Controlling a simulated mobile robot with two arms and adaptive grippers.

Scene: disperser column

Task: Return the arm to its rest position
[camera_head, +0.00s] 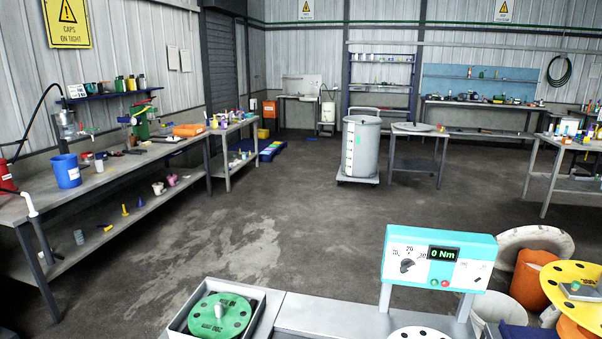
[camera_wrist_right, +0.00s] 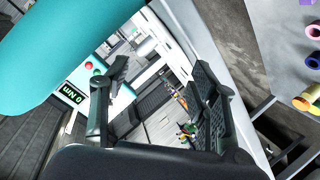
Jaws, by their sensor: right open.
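My right gripper (camera_wrist_right: 160,80) shows in the right wrist view. Its two dark fingers are spread apart with nothing between them. The teal torque tester (camera_wrist_right: 75,45) is close by on the left of that view, with its "0 Nm" display tilted. Neither of my grippers shows in the head view. There the teal tester (camera_head: 440,258) stands upright at the front right, reading 0 Nm. My left gripper is in no view.
A green disc (camera_head: 219,317) sits in a grey tray at the front. A yellow disc (camera_head: 572,285) and an orange container (camera_head: 531,279) are at the right. A long workbench (camera_head: 100,183) runs along the left wall. The middle floor is open.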

